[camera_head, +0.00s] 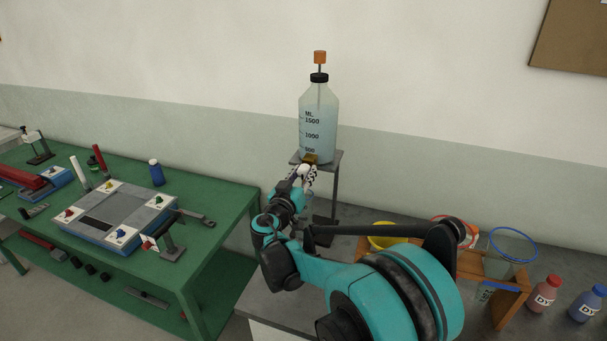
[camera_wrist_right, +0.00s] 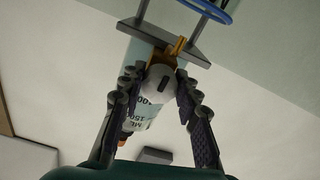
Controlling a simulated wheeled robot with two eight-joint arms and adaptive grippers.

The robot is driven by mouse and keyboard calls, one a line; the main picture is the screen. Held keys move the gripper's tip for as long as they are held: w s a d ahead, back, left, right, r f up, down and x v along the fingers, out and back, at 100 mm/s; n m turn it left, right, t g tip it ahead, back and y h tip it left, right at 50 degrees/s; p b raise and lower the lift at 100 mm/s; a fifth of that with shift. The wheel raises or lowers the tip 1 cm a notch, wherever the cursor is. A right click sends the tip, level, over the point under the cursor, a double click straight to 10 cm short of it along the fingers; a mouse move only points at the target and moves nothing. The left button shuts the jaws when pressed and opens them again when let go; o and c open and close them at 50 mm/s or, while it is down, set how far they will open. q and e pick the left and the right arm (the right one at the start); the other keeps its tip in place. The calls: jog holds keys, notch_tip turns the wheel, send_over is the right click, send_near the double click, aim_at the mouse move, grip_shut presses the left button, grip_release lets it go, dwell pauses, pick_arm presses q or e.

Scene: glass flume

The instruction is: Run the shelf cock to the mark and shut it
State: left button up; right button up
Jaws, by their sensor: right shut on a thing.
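A clear bottle (camera_head: 319,105) with a black cap, an orange knob on a stem and ML marks stands upright on a small grey shelf (camera_head: 334,157). Its contents look pale blue; I cannot make out the exact level. The brass cock (camera_head: 311,158) sits low on the bottle's front, and it also shows in the right wrist view (camera_wrist_right: 165,57). My right gripper (camera_head: 304,174) is at the cock, shut on its white knob (camera_wrist_right: 161,84), with a finger on either side. Whether the cock is open or shut I cannot tell. My left gripper is out of view.
A green bench (camera_head: 228,200) at the left carries a blue-edged tray (camera_head: 72,222), a blue bottle (camera_head: 156,172) and tools. At the right are a yellow bowl (camera_head: 384,243), a wooden rack (camera_head: 511,302), a blue hoop (camera_head: 491,240), a red bottle (camera_head: 543,296) and a blue dye bottle (camera_head: 587,304).

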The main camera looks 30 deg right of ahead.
jog(key=n, duration=0.4)
jog(key=shift+n, duration=2.3)
jog(key=o, duration=1.2)
jog(key=shift+c, duration=0.2)
jog(key=v, duration=1.2)
